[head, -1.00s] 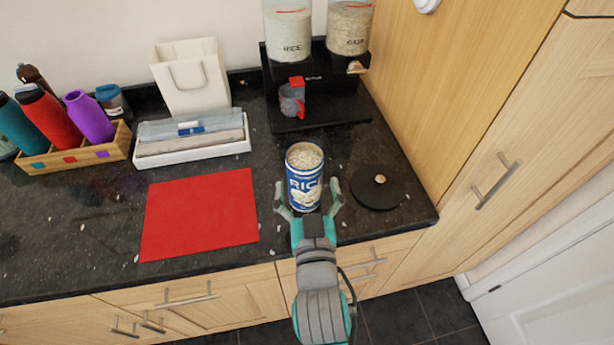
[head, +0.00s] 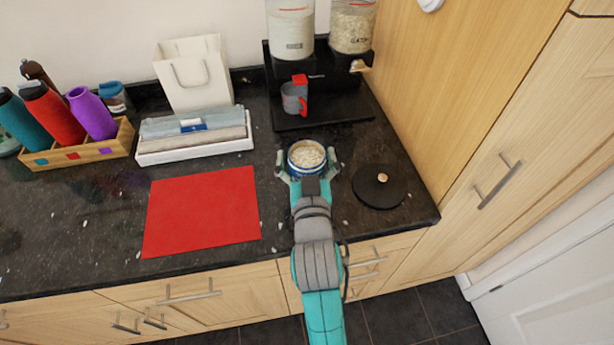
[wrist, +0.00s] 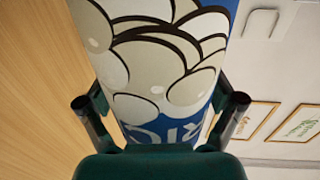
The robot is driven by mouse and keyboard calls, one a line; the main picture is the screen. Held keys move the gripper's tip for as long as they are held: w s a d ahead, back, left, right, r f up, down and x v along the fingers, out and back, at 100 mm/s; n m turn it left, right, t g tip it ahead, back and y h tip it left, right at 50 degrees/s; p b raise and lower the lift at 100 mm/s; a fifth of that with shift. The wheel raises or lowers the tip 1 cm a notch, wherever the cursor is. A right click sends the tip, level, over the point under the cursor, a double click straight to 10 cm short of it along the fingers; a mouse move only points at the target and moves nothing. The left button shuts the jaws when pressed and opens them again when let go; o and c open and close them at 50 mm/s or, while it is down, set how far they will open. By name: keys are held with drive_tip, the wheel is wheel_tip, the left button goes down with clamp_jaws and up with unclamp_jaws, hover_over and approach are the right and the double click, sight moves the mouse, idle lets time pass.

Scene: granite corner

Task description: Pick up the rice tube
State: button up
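The rice tube (head: 307,156) is a blue and white can, open at the top and full of white rice. It stands upright on the dark counter; my gripper and wrist hide most of its front in the head view. In the wrist view its printed wall (wrist: 165,65) fills the middle, close to the palm. My gripper (head: 308,171) is open, with one finger on each side of the tube. The wrist view shows gaps between the fingers (wrist: 160,105) and the wall.
A round black lid (head: 370,190) with a knob lies right of the tube. A red mat (head: 200,212) lies to the left. Behind is a black dispenser stand (head: 345,110) with a grey cup (head: 293,98). A white tray of cloths (head: 195,152) and a bottle crate (head: 85,152) stand left.

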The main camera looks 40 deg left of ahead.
drive_tip(key=c, duration=1.5)
wheel_tip(320, 180, up, 10)
drive_tip(key=shift+r, duration=0.1)
drive_tip(key=shift+c, duration=0.2)
